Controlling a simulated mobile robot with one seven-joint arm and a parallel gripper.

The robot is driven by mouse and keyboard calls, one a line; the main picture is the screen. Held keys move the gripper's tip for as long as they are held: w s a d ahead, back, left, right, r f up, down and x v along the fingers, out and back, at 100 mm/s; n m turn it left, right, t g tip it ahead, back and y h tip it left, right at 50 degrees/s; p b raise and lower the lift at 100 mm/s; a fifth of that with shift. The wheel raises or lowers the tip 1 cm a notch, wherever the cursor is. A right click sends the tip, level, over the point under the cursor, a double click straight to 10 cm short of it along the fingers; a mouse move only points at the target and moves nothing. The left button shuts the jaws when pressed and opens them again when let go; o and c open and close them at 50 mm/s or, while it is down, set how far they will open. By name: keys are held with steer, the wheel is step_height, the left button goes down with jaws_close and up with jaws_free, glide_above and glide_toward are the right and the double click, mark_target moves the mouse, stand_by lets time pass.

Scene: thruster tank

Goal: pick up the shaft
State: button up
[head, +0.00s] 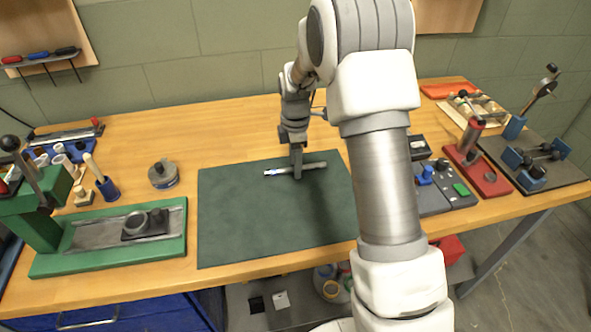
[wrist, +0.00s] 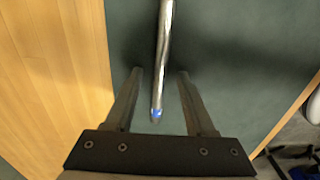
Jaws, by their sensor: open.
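The shaft (head: 313,166) is a slim metal rod with a blue mark near one end. It lies on the dark green mat (head: 240,220) toward the back. The shaft also shows in the wrist view (wrist: 163,60), running from the top edge down to its blue-marked end. My gripper (head: 297,175) is over the shaft in the head view and hides part of it. In the wrist view the fingers of my gripper (wrist: 160,72) are open, one on each side of the shaft, with a gap on both sides. I cannot tell the exact height of the fingertips above the mat.
A green press (head: 110,245) stands left of the mat, with a round metal part (head: 163,174) behind it. Grey trays (head: 440,190) and a red-based tool (head: 480,175) stand to the right. The mat around the shaft is clear.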

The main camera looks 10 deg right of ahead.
steer(key=shift+c, duration=0.2)
jaws_close()
stand_by(1.2)
